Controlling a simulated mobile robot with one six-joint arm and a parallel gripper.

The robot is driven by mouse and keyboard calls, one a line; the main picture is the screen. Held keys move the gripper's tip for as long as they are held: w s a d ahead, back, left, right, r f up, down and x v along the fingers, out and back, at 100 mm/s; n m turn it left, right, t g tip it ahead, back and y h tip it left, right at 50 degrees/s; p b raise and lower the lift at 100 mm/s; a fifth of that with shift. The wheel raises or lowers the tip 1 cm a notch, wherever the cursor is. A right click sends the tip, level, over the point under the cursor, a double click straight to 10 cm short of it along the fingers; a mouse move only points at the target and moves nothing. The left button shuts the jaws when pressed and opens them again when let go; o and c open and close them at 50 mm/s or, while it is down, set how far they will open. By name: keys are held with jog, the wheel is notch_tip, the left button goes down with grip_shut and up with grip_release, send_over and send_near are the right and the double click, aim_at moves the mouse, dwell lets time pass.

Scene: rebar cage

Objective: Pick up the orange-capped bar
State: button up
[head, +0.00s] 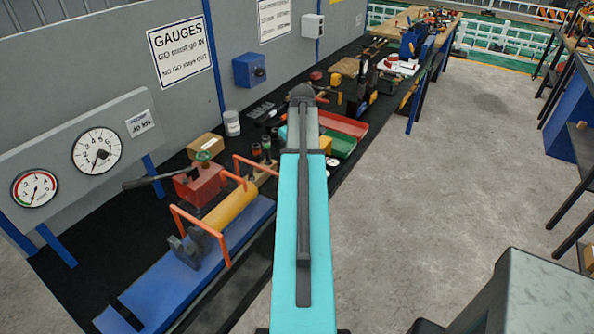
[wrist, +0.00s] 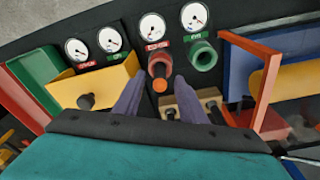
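In the wrist view my gripper (wrist: 158,88) shows two purple-grey fingers held apart with nothing clamped between them. A short red cylindrical piece with an orange end (wrist: 160,85) appears in the gap, beyond the fingertips. I cannot tell for sure whether it is the orange-capped bar. A green-collared cylinder (wrist: 203,56) stands to its right. A pale wooden block (wrist: 195,102) lies below, partly behind the right finger. In the head view, short dark pieces with coloured tops (head: 266,146) stand on the bench left of my arm; my gripper is hidden there.
An orange-framed stand (wrist: 262,80) rises at the right of the wrist view, close to the fingers. A yellow bin (wrist: 95,82) and a green bin (wrist: 38,75) lie left. Several small dials line the back. In the head view the floor (head: 420,200) right of the bench is clear.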

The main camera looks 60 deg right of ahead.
jog(key=shift+c, duration=0.3)
grip_shut()
jog(key=shift+r, duration=0.1)
dwell(0.4)
jog(key=shift+r+b, duration=1.6)
jog(key=shift+r, duration=3.35)
